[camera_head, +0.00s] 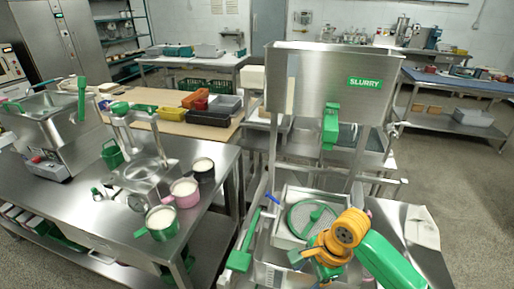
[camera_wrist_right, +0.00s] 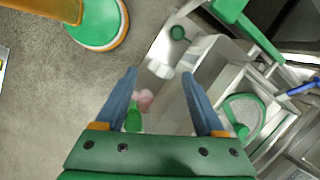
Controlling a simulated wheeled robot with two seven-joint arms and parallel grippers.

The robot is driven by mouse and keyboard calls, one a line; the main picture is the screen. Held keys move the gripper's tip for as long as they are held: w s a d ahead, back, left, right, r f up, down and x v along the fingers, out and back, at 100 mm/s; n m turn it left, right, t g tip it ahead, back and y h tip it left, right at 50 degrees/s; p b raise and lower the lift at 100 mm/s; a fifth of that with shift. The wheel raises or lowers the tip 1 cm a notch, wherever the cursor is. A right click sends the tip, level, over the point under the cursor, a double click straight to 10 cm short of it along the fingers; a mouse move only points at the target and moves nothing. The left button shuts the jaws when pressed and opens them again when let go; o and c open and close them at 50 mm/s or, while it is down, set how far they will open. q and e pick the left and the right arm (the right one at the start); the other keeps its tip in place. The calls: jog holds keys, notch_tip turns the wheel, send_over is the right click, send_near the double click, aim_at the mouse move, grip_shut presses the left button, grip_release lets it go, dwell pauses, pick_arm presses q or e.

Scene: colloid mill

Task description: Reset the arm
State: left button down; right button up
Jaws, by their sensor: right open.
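My right arm comes in at the bottom right of the head view, with orange joints and a green link. Its gripper (camera_head: 299,258) is low in front of the machine's tray, partly hidden by the wrist. In the right wrist view the gripper (camera_wrist_right: 160,78) shows two blue-grey fingers spread apart, with nothing between them. The fingers point towards the floor and the machine's steel edge. My left gripper is in neither view.
The steel machine with the SLURRY hopper (camera_head: 328,85) stands close to my right arm. Its green round screen (camera_head: 312,219) and green handle (camera_head: 239,261) are beside the gripper. A steel table (camera_head: 110,222) at left holds a green cup (camera_head: 162,230) and a pink cup (camera_head: 184,196).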

notch_tip(320, 180, down, 11)
jog(key=w+d+n+t, duration=0.1)
jog(key=w+d+n, duration=0.1)
jog(key=n, duration=0.1)
jog(key=s+d+f+n+h, duration=0.1)
jog(key=s+d+f+n, duration=0.1)
jog(key=s+f, duration=0.35)
jog(key=s+d+f+n+h, duration=0.1)
jog(key=s+d+f+n, duration=0.15)
jog(key=f, duration=0.55)
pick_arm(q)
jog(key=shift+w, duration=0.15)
pick_arm(e)
jog(key=s+f+n, duration=0.4)
jog(key=s+n, duration=0.1)
jog(key=s, duration=0.6)
jog(key=s+d+f+n+h, duration=0.1)
jog(key=s+f+n, duration=0.4)
jog(key=s, duration=0.7)
jog(key=shift+d+n+g, duration=0.25)
jog(key=shift+n+g, duration=0.05)
jog(key=shift+n, duration=0.05)
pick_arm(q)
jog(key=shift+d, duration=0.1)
pick_arm(e)
jog(key=shift+w, duration=0.1)
jog(key=shift+c, duration=0.3)
